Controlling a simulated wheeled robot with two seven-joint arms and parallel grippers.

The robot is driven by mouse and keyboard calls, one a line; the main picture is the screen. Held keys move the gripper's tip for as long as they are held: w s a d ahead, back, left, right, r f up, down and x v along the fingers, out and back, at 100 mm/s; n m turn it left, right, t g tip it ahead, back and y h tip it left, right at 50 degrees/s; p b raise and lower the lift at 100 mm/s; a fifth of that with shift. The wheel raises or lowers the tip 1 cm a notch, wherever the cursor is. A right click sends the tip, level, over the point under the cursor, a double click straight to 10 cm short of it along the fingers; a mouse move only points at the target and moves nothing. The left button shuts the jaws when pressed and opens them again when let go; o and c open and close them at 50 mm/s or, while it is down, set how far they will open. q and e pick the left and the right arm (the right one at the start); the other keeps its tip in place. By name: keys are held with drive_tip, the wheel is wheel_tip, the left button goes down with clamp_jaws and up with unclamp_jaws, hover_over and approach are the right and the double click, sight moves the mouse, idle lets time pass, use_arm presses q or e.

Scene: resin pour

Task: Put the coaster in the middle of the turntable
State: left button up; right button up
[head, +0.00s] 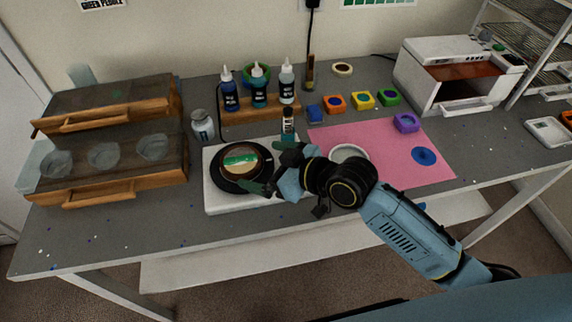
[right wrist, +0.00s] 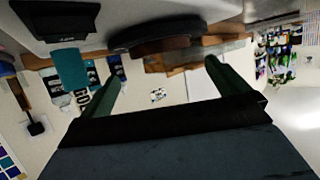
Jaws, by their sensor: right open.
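The black turntable (head: 218,176) sits on a white slab on the grey bench in the head view. A round coaster (head: 241,160) with a brown rim and a green and white face lies on it, close to its middle. My right gripper (head: 272,172) is open at the turntable's right side, apart from the coaster as far as I can tell. In the right wrist view its two green fingers (right wrist: 165,80) are spread with nothing between them. The turntable's dark edge (right wrist: 150,40) shows there near the top. My left gripper is not in view.
Several bottles on a wooden rack (head: 259,111) stand behind the turntable. A small dark-labelled bottle (head: 288,122) stands close behind my right gripper. A pink mat (head: 395,168) lies to the right, with a white ring (head: 349,151) partly behind my arm. Wooden drawers (head: 100,190) stand left.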

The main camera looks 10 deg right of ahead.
drive_tip(key=v, duration=0.6)
